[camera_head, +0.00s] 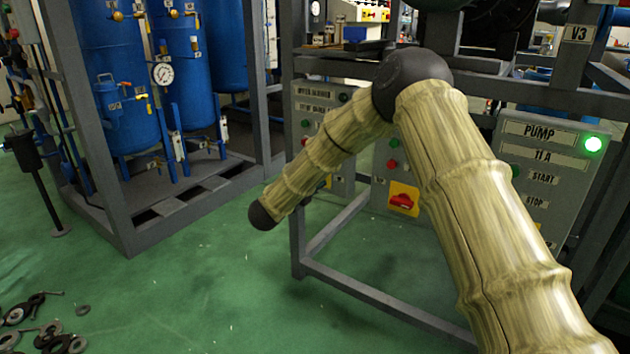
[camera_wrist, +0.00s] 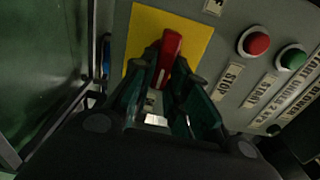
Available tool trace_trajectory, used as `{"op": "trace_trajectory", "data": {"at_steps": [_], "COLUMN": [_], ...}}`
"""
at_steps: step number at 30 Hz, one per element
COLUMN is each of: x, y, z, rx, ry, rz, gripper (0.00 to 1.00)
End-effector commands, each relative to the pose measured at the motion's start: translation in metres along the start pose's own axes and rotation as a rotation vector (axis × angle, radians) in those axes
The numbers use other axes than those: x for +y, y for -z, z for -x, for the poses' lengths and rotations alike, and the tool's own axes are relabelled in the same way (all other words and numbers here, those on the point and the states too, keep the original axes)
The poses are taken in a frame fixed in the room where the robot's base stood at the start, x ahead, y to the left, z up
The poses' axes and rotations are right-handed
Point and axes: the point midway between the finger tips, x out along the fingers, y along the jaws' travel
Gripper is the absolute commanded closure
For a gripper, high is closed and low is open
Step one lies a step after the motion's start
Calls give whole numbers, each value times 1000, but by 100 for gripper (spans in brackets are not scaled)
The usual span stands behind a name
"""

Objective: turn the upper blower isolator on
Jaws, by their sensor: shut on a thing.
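In the wrist view, a red isolator handle (camera_wrist: 168,52) stands on a yellow plate (camera_wrist: 147,24) on a grey panel. The handle points away from my gripper, with its far end leaning slightly right. My gripper (camera_wrist: 161,73) has its two dark green fingers on either side of the handle and is shut on it. The near end of the handle is partly hidden between the fingers. In the head view my forearm hides the gripper. A red isolator handle on a yellow plate (camera_head: 403,200) shows low on the middle panel there; I cannot tell whether it is the same one.
A red button (camera_wrist: 256,43) and a green button (camera_wrist: 291,58) sit right of the yellow plate, with STOP and START labels. In the head view, a pump panel (camera_head: 545,165) with a lit green lamp stands at right. The green floor (camera_head: 210,280) is clear at centre-left.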

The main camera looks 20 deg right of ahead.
Motion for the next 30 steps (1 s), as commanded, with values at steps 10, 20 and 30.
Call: {"op": "trace_trajectory", "data": {"at_steps": [10,20,30], "x": [2,1,1], "y": [0,0,-1], "z": [1,2,45], "rx": [-1,-1,-4], "ry": [-3,-1,-3], "rz": [1,1,2], "gripper": [62,62,62]}}
